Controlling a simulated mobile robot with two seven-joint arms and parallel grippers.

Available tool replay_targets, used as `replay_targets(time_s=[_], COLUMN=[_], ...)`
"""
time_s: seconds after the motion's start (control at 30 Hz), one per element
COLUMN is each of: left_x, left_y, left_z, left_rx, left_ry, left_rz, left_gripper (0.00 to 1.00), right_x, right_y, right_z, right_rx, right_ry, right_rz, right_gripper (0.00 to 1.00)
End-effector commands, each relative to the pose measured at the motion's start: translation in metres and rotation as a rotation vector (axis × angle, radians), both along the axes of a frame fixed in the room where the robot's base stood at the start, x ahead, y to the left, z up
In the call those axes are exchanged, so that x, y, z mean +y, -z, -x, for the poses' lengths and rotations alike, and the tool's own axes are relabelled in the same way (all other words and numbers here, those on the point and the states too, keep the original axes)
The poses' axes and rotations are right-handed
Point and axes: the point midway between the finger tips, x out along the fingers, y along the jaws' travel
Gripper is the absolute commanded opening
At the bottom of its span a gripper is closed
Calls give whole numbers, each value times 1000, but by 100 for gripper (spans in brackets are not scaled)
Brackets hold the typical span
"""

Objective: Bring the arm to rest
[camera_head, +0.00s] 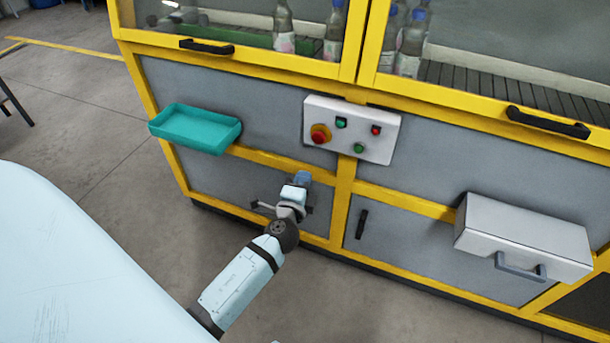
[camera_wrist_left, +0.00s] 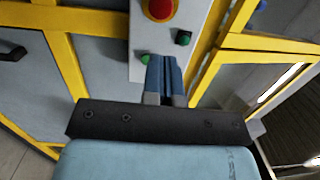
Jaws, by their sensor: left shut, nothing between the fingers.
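My left arm reaches forward from the bottom of the head view, and its gripper (camera_head: 302,178) is in front of the machine's lower grey panel, below the control box. The left wrist view shows the blue fingers (camera_wrist_left: 164,76) together with nothing held between them. In that view they point toward the control box (camera_wrist_left: 146,30) and overlap its edge; I cannot tell the exact gap. My right gripper is not in view.
The yellow-framed machine carries a control box (camera_head: 350,128) with a red knob (camera_head: 320,133) and several buttons. A teal tray (camera_head: 195,129) is at left and a grey drawer-like box (camera_head: 522,238) at right. Bottles (camera_head: 284,28) stand behind the windows. Open floor (camera_head: 75,110) lies left.

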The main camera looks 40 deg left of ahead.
Motion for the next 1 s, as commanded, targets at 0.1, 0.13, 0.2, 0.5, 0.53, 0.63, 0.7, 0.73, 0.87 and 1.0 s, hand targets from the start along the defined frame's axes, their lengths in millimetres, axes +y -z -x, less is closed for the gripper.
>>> replay_targets(time_s=[0.1, 0.13, 0.2, 0.5, 0.53, 0.63, 0.7, 0.73, 0.87, 1.0], left_x=[0, 0, 0, -2, -3, -12, -25, -31, -63, -95], left_y=[0, 0, 0, 3, 6, 22, 37, 46, 76, 95], left_z=[0, 0, 0, 3, 5, 20, 36, 45, 85, 122], left_rx=[0, 0, 0, 4, 8, 31, 59, 77, 162, 250], left_ry=[0, 0, 0, 4, 8, 28, 47, 53, 71, 65], left_rz=[0, 0, 0, 26, 49, 193, 354, 435, 790, 1095], left_gripper=[0, 0, 0, 0, 0, 0, 0, 0, 0, 0], right_x=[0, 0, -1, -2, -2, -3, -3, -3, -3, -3], right_y=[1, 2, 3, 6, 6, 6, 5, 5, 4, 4], right_z=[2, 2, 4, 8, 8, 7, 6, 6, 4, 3], right_rx=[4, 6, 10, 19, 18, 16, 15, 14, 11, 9], right_ry=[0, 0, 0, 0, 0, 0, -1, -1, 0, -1], right_rz=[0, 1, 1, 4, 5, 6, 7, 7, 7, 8], right_gripper=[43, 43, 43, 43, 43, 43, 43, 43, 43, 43])
